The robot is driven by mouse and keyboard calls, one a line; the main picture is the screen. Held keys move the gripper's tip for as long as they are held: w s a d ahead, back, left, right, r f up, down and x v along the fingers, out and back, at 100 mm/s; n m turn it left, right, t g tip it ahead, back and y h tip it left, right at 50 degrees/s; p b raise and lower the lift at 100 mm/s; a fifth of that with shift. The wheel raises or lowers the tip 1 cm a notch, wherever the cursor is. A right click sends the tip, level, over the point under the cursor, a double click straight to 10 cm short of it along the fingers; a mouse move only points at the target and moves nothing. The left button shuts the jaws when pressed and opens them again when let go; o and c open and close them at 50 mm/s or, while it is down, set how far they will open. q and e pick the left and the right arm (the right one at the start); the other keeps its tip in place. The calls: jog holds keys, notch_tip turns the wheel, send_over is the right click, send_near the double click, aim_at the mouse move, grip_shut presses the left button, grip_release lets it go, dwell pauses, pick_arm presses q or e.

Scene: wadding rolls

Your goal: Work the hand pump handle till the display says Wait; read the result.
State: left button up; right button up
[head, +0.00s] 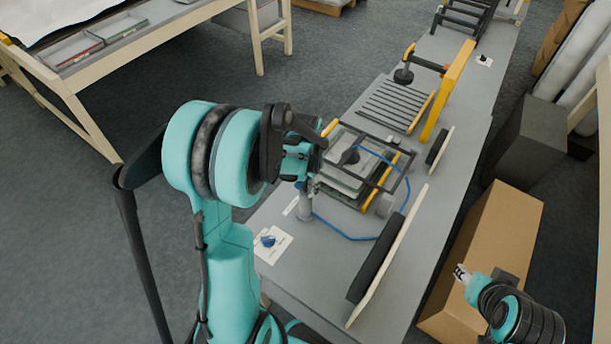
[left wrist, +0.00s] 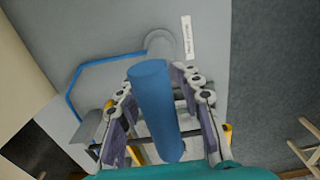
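A blue cylinder, which looks like the hand pump handle (left wrist: 155,105), stands slanted between the two fingers of my left gripper (left wrist: 158,112) in the left wrist view. The fingers flank it closely, but whether both pads press on it is unclear. In the head view my left gripper (head: 308,152) is above the bench and hides the handle. The grey pump post (head: 305,204) stands below it, with a blue hose (head: 345,236) leading off. My right gripper (head: 462,273) is at lower right, away from the pump; its finger gap is too small to judge. I see no readable display.
A framed stack of grey plates (head: 348,168) stands beside the pump on the grey bench (head: 300,262). A white card with a blue piece (head: 271,243) lies at the near left. A long dark pad (head: 376,258) and a cardboard box (head: 490,245) are on the right.

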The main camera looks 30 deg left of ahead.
pick_arm(q)
jog(key=shift+f, duration=0.3)
jog(key=shift+s, duration=0.1)
jog(key=shift+r+p, duration=0.55)
jog(key=shift+r, duration=0.15)
jog(key=shift+r+p, duration=3.45)
jog(key=shift+r, duration=1.55)
notch_tip(320, 180, up, 6)
jog(key=p, duration=0.4)
